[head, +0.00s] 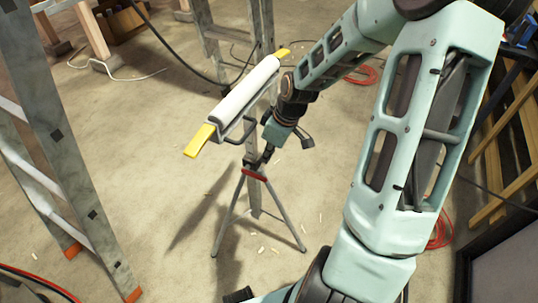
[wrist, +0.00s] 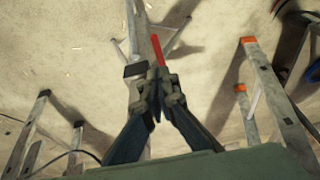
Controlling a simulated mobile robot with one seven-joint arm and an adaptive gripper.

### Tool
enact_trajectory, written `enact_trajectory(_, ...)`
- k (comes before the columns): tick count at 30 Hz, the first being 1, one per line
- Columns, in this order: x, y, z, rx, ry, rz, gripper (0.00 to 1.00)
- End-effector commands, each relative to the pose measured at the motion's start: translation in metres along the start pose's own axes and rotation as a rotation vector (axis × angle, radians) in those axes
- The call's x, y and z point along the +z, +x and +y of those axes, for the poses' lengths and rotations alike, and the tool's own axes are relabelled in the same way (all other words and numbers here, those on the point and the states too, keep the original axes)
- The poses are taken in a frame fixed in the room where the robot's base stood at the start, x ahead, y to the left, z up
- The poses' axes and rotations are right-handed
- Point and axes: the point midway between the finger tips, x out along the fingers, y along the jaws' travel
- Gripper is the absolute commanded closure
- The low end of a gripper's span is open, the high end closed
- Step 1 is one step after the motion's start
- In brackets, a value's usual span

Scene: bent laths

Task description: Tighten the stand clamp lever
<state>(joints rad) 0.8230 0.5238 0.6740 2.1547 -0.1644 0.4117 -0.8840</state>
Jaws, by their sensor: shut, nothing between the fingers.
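The stand (head: 229,228) is a grey tripod with a white roller (head: 245,90) on top, with yellow ends. A red lever (head: 254,175) sits at the post, just above where the legs spread. In the wrist view the red lever (wrist: 171,48) slants beside the grey post (wrist: 141,30), near a dark clamp collar (wrist: 135,70). My gripper (head: 266,157) is beside the post, slightly above the lever. In the wrist view my gripper (wrist: 157,108) is shut and empty, its tips close to the lever's lower end. Whether they touch it cannot be told.
A metal ladder (head: 62,130) with orange feet stands at the left. Another ladder (head: 212,45) stands behind the stand. Red cable (head: 440,230) and wooden slats (head: 510,125) lie at the right. The floor around the tripod is mostly clear, with small wood scraps.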

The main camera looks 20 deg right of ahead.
Motion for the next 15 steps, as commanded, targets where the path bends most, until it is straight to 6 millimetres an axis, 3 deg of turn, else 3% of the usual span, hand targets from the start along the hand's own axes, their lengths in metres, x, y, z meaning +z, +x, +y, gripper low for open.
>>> enact_trajectory(1,0.001,0.018,-0.001,-0.003,-0.001,0.0,1.0)
enact_trajectory(6,0.001,0.053,-0.001,-0.002,-0.001,0.0,1.0)
enact_trajectory(15,0.01,0.087,0.0,0.0,0.002,0.001,1.0)
